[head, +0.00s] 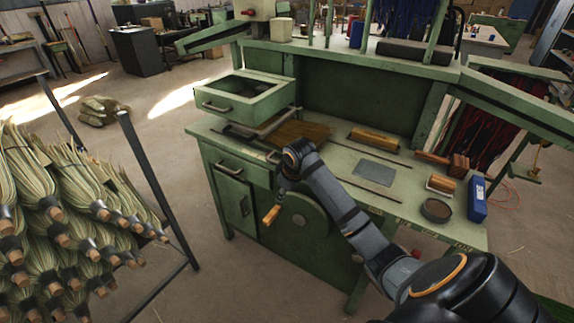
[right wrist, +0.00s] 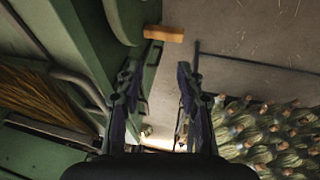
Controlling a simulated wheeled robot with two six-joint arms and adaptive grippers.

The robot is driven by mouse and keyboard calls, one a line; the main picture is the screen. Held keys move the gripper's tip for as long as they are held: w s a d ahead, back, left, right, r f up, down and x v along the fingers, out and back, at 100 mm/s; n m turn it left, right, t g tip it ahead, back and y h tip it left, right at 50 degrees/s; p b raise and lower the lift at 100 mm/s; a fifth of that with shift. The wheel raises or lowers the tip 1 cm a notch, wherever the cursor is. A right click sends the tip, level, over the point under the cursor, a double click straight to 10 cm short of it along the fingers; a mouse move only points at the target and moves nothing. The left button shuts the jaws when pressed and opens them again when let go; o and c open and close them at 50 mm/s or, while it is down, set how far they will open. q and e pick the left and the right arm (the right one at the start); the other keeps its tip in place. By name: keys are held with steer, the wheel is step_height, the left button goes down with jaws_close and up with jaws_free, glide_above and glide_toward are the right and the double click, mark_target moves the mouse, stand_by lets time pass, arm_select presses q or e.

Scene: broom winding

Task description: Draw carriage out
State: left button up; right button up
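My right arm reaches in from the right in the head view, over the front edge of the green bench (head: 335,185). In the right wrist view, my right gripper (right wrist: 160,75) has its two fingers apart with nothing between them. A metal bar handle (head: 272,124) lies at the front of a low tray holding straw (head: 302,131), under a raised green drawer box (head: 262,92). Which part is the carriage is not clear. In the right wrist view the bar (right wrist: 72,82) is left of my fingers, apart from them. My left gripper is out of view.
A wooden crank handle (head: 271,215) sticks out at the bench front. A wood block (head: 374,138), round tin (head: 436,209) and blue box (head: 477,199) stand on the bench. A rack of straw bundles (head: 60,220) stands at left, with open floor between.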

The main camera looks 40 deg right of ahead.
steer(key=w+d+r, duration=0.6)
steer(key=d+r, duration=0.2)
steer(key=r, duration=0.3)
steer(key=shift+t, duration=0.4)
steer(key=x, duration=0.7)
steer(key=p+x, duration=0.1)
steer(key=x, duration=0.3)
steer(key=shift+s+a, duration=0.2)
steer(key=shift+a, duration=0.15)
steer(key=shift+c, duration=0.2)
jaws_close()
